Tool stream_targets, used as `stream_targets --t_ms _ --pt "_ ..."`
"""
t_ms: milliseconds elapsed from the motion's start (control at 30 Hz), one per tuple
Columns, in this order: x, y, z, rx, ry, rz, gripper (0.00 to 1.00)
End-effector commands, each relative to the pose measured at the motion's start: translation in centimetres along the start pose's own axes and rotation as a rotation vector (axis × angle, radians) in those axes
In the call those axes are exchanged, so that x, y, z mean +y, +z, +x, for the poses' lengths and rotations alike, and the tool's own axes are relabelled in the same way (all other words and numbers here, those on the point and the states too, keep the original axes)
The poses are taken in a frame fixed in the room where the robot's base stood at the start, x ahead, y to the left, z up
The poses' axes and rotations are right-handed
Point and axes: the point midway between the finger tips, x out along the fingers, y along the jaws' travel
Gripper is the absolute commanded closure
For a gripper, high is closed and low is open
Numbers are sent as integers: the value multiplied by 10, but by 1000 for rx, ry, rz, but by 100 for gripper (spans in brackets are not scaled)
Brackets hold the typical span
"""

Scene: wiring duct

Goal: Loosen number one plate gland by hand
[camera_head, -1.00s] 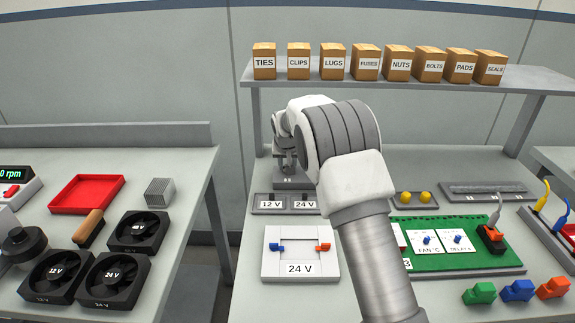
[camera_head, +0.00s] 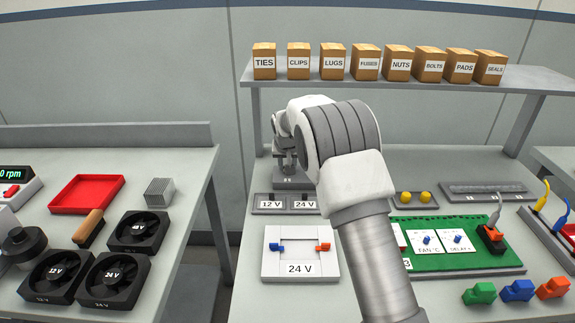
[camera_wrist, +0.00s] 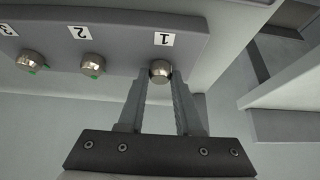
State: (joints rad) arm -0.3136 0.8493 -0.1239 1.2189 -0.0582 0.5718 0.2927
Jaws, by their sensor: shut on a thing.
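In the wrist view, a grey plate (camera_wrist: 120,45) carries a row of round metal glands beside white number labels, which read upside down. The number one gland (camera_wrist: 160,72) sits between the fingertips of my gripper (camera_wrist: 160,80), which is shut on it. The number two gland (camera_wrist: 92,65) and the number three gland (camera_wrist: 30,61) are to its left, each with a small green mark at its edge. No green mark shows on the number one gland, partly covered by the fingers. In the head view my arm hides most of this area.
A shelf (camera_head: 400,85) with labelled boxes (camera_head: 366,63) spans the back. The bench holds a white 24 V block (camera_head: 301,268), a green board (camera_head: 460,262) and loose coloured plugs (camera_head: 517,291). Fans (camera_head: 140,232) and a red tray (camera_head: 85,193) are on the left table.

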Motion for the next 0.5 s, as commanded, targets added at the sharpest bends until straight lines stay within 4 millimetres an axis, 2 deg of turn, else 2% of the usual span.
stream_targets --t_ms 167,500 --pt "3 -1 0 -1 -41 -65 100" --pt "4 -2 0 1 -193 -327 100"
